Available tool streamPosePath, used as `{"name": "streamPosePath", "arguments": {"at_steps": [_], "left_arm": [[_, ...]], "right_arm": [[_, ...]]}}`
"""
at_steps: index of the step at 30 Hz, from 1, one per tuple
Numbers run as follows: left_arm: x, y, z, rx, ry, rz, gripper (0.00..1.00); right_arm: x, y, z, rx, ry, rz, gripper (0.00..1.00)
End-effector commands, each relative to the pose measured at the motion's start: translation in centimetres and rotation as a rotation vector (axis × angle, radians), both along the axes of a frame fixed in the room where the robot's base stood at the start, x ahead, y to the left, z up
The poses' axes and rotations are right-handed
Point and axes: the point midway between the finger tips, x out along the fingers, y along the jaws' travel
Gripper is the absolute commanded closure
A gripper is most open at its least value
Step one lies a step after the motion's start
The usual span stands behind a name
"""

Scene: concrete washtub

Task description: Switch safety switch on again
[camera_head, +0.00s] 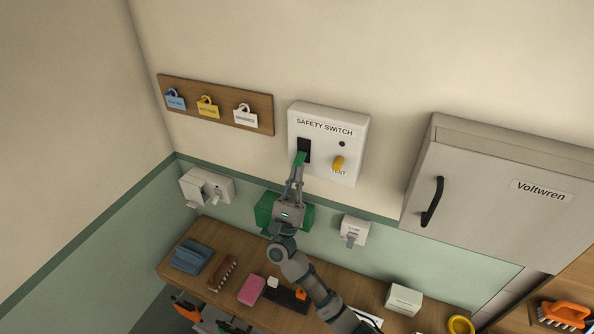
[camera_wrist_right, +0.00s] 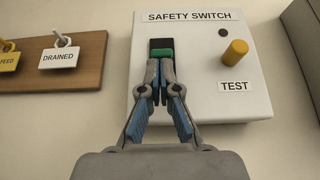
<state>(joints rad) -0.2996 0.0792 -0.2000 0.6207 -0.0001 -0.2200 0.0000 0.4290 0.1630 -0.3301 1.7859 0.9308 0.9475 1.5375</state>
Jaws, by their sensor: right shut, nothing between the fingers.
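The safety switch box (camera_head: 350,118) is white and mounted on the wall, labelled "SAFETY SWITCH". It has a black slot (camera_head: 304,145) with a green part at its lower end. In the right wrist view the green part (camera_wrist_right: 161,55) sits below a dark strip (camera_wrist_right: 161,43). A yellow TEST knob (camera_head: 338,162) is to the right; it also shows in the right wrist view (camera_wrist_right: 235,51). My right gripper (camera_head: 299,161) is shut and empty, its fingertips (camera_wrist_right: 160,66) just below or against the green part; contact is unclear. My left gripper is out of view.
A wooden board (camera_head: 222,107) with blue, yellow and white tags hangs to the left. A grey Voltwren cabinet (camera_head: 490,200) stands out on the right. Below, a wooden counter (camera_head: 210,245) holds several items, with a small socket box (camera_head: 354,230) on the wall above it.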

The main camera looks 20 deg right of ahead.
Motion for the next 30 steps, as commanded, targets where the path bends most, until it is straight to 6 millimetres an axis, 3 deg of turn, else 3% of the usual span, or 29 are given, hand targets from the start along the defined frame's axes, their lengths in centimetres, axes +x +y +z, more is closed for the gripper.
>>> {"name": "streamPosePath", "arguments": {"at_steps": [10, 30], "left_arm": [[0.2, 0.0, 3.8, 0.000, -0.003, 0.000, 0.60], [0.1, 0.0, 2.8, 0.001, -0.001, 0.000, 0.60]], "right_arm": [[-0.8, 0.8, 1.7, 0.221, 0.188, 0.003, 1.00], [-1.1, 1.3, 3.4, 0.227, 0.204, -0.001, 1.00]]}}
